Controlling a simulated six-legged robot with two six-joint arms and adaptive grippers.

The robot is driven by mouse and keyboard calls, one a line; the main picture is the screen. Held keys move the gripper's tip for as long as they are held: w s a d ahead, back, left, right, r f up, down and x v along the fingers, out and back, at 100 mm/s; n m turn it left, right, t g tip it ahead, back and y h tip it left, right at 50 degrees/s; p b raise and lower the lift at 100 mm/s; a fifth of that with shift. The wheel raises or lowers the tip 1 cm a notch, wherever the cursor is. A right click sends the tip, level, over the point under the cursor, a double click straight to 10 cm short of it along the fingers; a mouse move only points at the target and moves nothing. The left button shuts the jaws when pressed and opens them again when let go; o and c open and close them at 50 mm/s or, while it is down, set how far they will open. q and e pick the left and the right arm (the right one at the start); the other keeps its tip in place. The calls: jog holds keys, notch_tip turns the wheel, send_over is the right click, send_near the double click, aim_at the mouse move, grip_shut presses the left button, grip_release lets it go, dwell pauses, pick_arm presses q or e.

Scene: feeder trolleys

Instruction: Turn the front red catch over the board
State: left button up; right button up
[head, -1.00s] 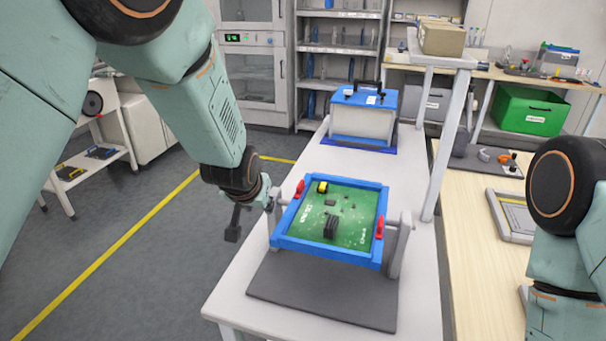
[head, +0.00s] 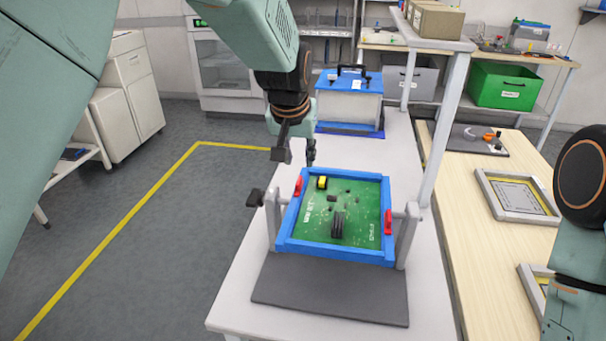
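A green circuit board (head: 318,229) lies in a tilted blue frame (head: 333,251) held between two grey posts. One red catch (head: 298,187) is on the left side of the frame and another red catch (head: 388,222) is on its right side. Both look lengthwise along the frame sides; I cannot tell whether either overlaps the board. My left gripper (head: 296,154) is above and behind the frame's far left corner, its fingers apart with nothing between them. It touches neither catch. My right gripper is out of view.
The frame's stand has a dark base plate (head: 330,290) on a white trolley (head: 236,302). A black knob (head: 256,198) sticks out left of the frame. A blue-lidded box (head: 349,104) stands behind. A shelf post (head: 440,145) rises at right, beside a wooden table (head: 480,245).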

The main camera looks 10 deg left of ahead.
aim_at(299, 180)
pick_arm(q)
jog(key=x, duration=0.7)
jog(key=shift+s+a+f, duration=0.1)
jog(key=shift+s+f, duration=0.1)
jog(key=shift+f, duration=0.15)
jog(key=shift+s+a, duration=0.25)
jog(key=shift+w+d+f, duration=0.1)
jog(key=shift+w+d, duration=0.15)
jog(key=c, duration=0.3)
jog(key=shift+s+a, duration=0.1)
jog(key=shift+a, duration=0.05)
grip_shut()
